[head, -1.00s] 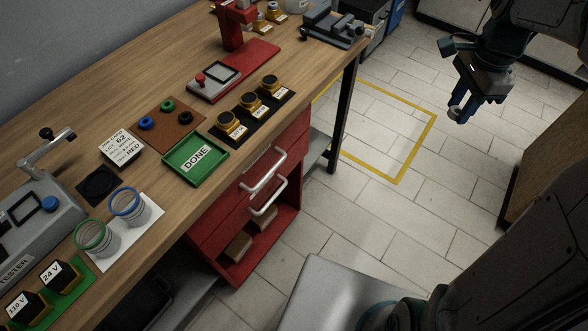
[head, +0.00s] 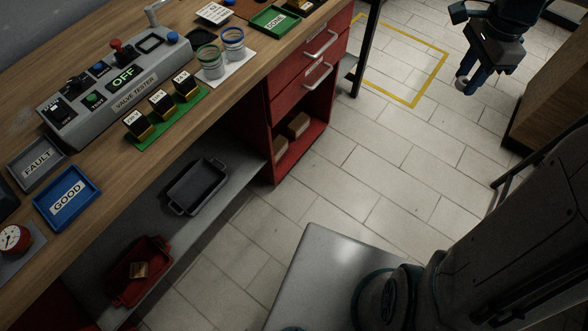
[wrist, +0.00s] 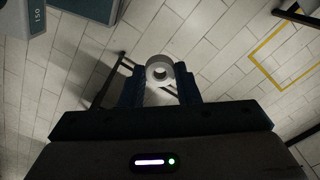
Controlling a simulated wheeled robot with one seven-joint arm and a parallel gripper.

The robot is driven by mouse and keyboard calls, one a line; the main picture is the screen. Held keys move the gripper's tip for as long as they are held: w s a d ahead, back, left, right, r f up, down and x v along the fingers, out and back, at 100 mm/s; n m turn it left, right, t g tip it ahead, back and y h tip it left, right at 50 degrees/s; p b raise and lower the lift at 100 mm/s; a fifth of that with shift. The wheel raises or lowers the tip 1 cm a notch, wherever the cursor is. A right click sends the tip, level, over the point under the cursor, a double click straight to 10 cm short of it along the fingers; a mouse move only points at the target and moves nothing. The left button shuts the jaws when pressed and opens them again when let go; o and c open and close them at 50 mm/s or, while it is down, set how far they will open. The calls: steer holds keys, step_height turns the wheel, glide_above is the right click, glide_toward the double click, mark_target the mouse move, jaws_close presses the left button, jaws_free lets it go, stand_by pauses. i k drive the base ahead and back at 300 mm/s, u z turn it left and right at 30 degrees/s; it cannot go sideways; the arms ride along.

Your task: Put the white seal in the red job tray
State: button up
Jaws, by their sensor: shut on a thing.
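My gripper (head: 468,84) hangs over the open floor at the upper right of the head view, away from the bench. It is shut on the white seal, a thick white ring, whose edge (head: 461,84) shows between the fingertips. In the wrist view the seal (wrist: 159,71) sits between the two dark blue fingers, its hole facing the camera. The red job tray (head: 141,271) is on the grey shelf under the bench, at the lower left of the head view. A small brown-orange block (head: 139,269) lies in it.
A dark grey tray (head: 198,186) stands on the same shelf (head: 232,187). Above is the wooden bench top with the valve tester (head: 120,88), a blue GOOD tray (head: 68,197) and a grey FAULT tray (head: 36,162). A red drawer cabinet (head: 300,75) stands right of the shelf. The tiled floor in front is clear.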

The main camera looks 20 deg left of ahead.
mark_target(153, 258)
steer(key=k, duration=1.2)
steer(key=u, duration=1.5)
